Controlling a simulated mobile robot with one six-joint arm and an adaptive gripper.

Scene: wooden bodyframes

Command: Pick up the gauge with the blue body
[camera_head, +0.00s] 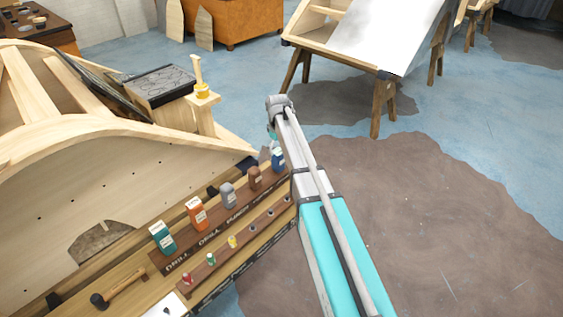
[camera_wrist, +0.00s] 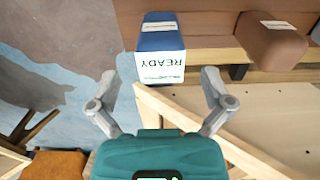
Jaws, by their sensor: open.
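The gauge with the blue body (camera_head: 278,160) stands at the right end of a row of similar gauges on a dark wooden rack. In the wrist view the blue gauge (camera_wrist: 161,33) shows at the top centre, with a white label reading READY. My gripper (camera_wrist: 160,82) is open, its two grey fingers spread wide below the gauge in the picture. The gauge's near face lies between the lines of the fingers, and nothing is held. In the head view my arm reaches beside the blue gauge, and the fingers are hard to make out.
A brown gauge (camera_head: 255,177) is the nearest neighbour; it also shows in the wrist view (camera_wrist: 272,40). Grey (camera_head: 228,195), orange (camera_head: 197,214) and teal (camera_head: 163,238) gauges continue the row. A mallet (camera_head: 118,290) lies in front. The curved wooden frame (camera_head: 70,190) rises behind the rack.

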